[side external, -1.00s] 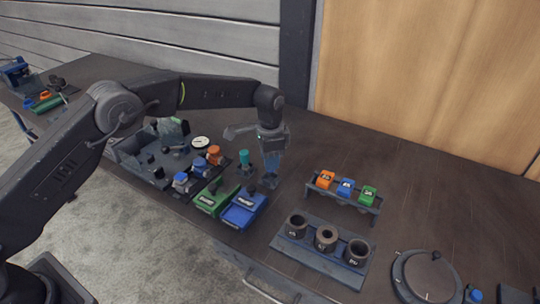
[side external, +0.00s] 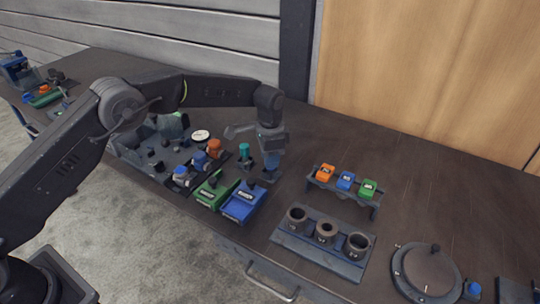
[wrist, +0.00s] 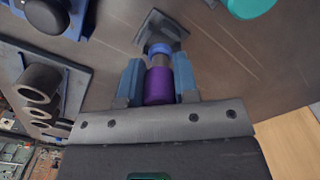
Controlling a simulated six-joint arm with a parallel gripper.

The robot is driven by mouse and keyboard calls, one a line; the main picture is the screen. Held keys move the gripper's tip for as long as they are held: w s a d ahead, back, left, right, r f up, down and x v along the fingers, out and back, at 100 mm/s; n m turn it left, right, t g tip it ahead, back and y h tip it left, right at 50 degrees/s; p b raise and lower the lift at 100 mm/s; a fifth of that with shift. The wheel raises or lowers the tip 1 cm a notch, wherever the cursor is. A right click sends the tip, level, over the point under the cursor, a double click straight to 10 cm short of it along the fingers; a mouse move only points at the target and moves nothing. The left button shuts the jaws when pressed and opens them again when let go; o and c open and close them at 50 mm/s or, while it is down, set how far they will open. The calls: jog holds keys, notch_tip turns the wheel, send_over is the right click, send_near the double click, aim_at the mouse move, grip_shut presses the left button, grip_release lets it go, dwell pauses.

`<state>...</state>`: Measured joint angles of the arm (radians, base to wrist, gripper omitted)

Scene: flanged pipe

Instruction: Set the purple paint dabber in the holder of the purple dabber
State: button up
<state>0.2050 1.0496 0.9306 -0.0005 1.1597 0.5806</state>
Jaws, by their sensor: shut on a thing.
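The purple paint dabber (wrist: 158,88) is between the two blue fingers of my gripper (wrist: 158,80) in the wrist view, gripped by its purple end. A dark square base with a blue collar (wrist: 160,48), which looks like its holder, is at the dabber's far end. I cannot tell whether the dabber is inside the collar or just above it. In the side view my gripper (side external: 271,160) points down just right of the teal dabber (side external: 244,150); its fingers largely hide the purple dabber there.
Green (side external: 212,188) and blue (side external: 243,201) boxes stand in front of my gripper. A rack of three dark cups (side external: 326,233) and a stand with orange, blue and green blocks (side external: 345,181) are to the right. The table behind the gripper is clear.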

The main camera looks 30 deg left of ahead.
jog(key=shift+f, duration=0.95)
dwell(0.4)
jog(key=o, duration=1.4)
jog(key=shift+r, duration=0.1)
jog(key=shift+r, duration=3.45)
